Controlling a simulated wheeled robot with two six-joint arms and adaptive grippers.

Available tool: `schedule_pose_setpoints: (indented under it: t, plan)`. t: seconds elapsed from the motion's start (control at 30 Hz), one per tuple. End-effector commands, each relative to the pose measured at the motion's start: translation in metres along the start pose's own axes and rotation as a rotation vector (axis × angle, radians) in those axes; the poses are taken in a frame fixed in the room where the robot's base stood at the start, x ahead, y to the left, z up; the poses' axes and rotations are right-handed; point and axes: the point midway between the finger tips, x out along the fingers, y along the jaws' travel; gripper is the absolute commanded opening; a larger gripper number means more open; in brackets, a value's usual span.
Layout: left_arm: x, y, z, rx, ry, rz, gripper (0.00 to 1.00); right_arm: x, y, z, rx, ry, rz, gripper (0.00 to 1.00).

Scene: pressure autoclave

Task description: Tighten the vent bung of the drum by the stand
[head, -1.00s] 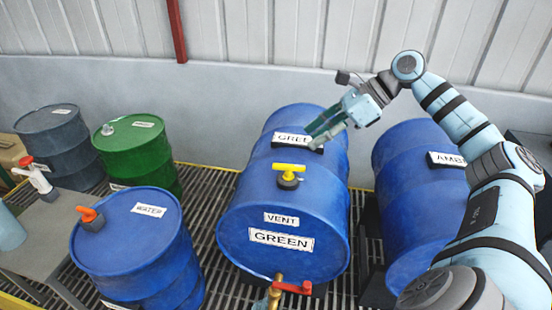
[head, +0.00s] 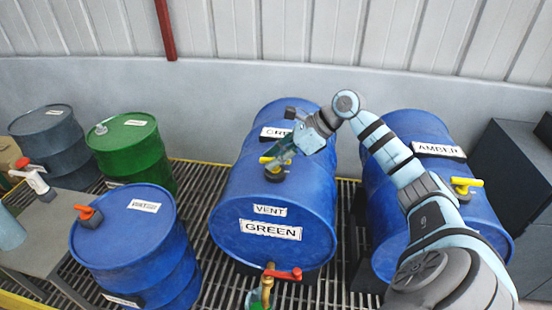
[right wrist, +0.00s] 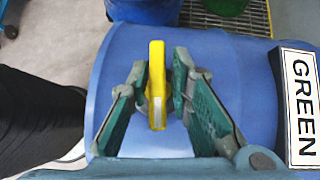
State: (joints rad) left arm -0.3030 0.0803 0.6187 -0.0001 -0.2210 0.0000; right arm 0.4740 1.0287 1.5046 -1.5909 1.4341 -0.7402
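A blue drum labelled GREEN (head: 235,200) lies on its side in the middle of the head view. Its yellow T-shaped vent bung (head: 268,161) sits on top, above the VENT label. My right gripper (head: 280,154) is at this bung. In the right wrist view the yellow handle (right wrist: 157,85) stands between the two open fingers, nearer the left one, with a gap on the right. Contact on the left is unclear. An upright blue drum (head: 145,240) with an orange bung (head: 88,215) stands beside a grey table-like stand (head: 60,225). My left gripper is out of view.
A blue drum labelled AMBER (head: 405,140) lies to the right, with a yellow-handled bung (head: 465,186). A tap with a red handle (head: 285,274) projects from the GREEN drum's front. Green (head: 130,150) and grey (head: 55,145) drums stand at left. Grating shows between drums.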

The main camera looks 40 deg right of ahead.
Motion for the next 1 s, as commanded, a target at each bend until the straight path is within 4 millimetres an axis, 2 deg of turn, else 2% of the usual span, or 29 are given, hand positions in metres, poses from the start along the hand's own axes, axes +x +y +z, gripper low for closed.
schedule_pose_setpoints:
  t: [0.23,0.4,0.63,0.67,0.73,0.77,1.0]
  plan:
    - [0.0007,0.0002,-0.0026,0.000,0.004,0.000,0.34,0.0018,0.0025,-0.0009,0.003,0.002,0.008,0.00]
    - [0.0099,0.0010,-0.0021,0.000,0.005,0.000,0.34,0.0030,0.0029,-0.0036,0.069,0.007,-0.060,0.00]
    - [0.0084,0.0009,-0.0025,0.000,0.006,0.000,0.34,0.0019,0.0034,-0.0017,0.081,0.004,-0.064,0.00]
    - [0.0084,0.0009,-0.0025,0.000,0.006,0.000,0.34,0.0019,0.0035,-0.0018,0.081,0.004,-0.063,0.20]
    - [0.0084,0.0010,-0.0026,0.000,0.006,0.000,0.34,0.0019,0.0033,-0.0017,0.081,0.003,-0.064,0.31]
    - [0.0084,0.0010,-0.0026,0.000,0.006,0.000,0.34,0.0018,0.0032,-0.0016,0.081,0.003,-0.064,0.34]
    - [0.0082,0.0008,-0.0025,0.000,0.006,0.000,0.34,0.0010,0.0023,-0.0010,0.079,0.002,-0.068,0.34]
